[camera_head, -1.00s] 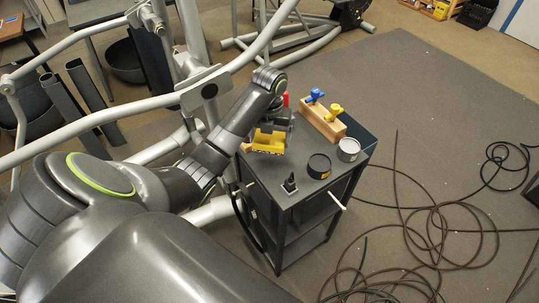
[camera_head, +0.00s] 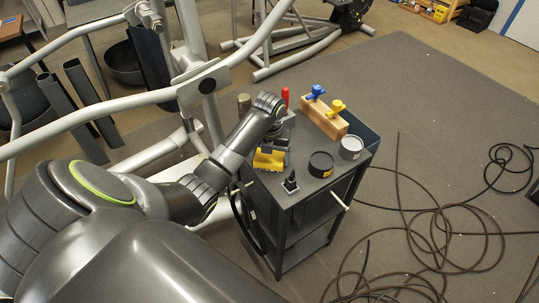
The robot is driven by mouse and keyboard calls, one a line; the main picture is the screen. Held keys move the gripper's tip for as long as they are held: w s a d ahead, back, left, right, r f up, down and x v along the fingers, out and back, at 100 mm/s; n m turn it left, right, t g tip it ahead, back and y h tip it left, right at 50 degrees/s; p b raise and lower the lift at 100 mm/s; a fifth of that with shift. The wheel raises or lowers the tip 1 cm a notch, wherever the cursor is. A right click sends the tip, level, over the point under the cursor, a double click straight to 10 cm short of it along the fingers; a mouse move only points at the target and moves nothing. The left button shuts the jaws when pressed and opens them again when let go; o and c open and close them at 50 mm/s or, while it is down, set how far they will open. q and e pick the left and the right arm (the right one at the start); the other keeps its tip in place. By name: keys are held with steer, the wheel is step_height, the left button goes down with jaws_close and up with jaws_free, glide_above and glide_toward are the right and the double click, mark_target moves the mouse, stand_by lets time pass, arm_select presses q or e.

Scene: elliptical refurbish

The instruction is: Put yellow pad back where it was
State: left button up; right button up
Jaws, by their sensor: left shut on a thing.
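The yellow pad (camera_head: 268,160) is at the left side of the dark cart's top, below my left gripper (camera_head: 274,146). The gripper is shut on the pad, and the wrist hides part of it. I cannot tell whether the pad touches the cart top (camera_head: 298,166) or hangs just above it. My right gripper is not in view.
On the cart stand a wooden block with blue and yellow knobs (camera_head: 325,117), a black tin (camera_head: 321,165), a grey tin (camera_head: 351,147), a small black tool (camera_head: 290,183) and a red handle (camera_head: 285,96). A grey tubular frame (camera_head: 130,105) stands left. Cables (camera_head: 440,225) lie right.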

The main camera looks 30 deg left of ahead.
mark_target(270, 156)
arm_select(q)
steer(key=o, duration=0.8)
steer(key=shift+c, duration=0.2)
step_height(270, 156, up, 6)
steer(key=shift+f, duration=0.1)
step_height(270, 156, up, 6)
steer(key=p, duration=0.6)
